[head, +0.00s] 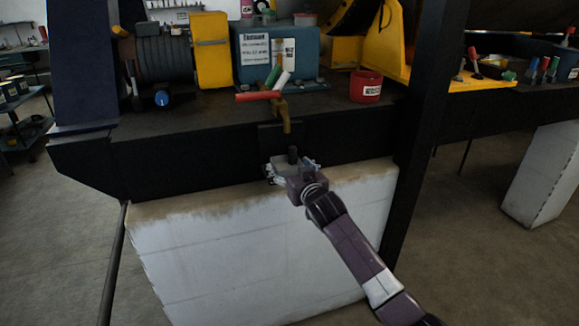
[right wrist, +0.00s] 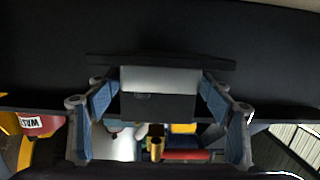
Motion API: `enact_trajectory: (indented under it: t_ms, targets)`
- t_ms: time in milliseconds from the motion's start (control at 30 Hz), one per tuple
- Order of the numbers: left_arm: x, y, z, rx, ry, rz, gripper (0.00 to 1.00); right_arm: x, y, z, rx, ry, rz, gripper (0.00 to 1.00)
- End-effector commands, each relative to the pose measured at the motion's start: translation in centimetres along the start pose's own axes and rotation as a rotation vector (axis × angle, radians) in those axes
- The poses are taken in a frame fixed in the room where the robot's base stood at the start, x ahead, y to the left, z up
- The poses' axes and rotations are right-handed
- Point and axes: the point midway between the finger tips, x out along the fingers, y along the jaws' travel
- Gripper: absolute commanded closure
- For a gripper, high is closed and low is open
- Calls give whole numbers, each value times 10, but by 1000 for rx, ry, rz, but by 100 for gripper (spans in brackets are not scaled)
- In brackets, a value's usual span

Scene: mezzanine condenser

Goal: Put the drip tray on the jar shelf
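My right gripper (head: 293,168) is at the front face of the dark bench beam, below a brass tap (head: 285,112). In the right wrist view its two blue-padded fingers (right wrist: 160,88) stand on either side of a small block, pale grey above and dark below (right wrist: 160,78). The fingertips are close to its sides; I cannot tell whether they grip it. It may be part of the drip tray; a wider dark strip (right wrist: 105,59) shows behind it. I cannot make out a jar shelf for certain. My left gripper is not in view.
The bench top carries a blue box with paper labels (head: 305,62), a yellow-and-black motor-like unit (head: 210,50) and a red labelled pot (head: 366,87). Red, green and white handles (head: 262,95) stick out by the tap. A dark post (head: 425,120) stands right of my arm.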

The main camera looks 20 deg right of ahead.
Motion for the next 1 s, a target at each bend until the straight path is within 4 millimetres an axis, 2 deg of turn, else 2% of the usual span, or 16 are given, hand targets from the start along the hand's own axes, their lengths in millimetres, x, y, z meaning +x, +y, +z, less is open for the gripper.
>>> enact_trajectory:
  t_ms: [367,467,1000]
  targets:
    - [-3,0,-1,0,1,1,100,-1,0,-6,-1,2,0,21]
    - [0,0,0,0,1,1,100,-7,0,-3,0,1,-1,21]
    - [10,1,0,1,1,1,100,-80,0,-1,0,0,0,21]
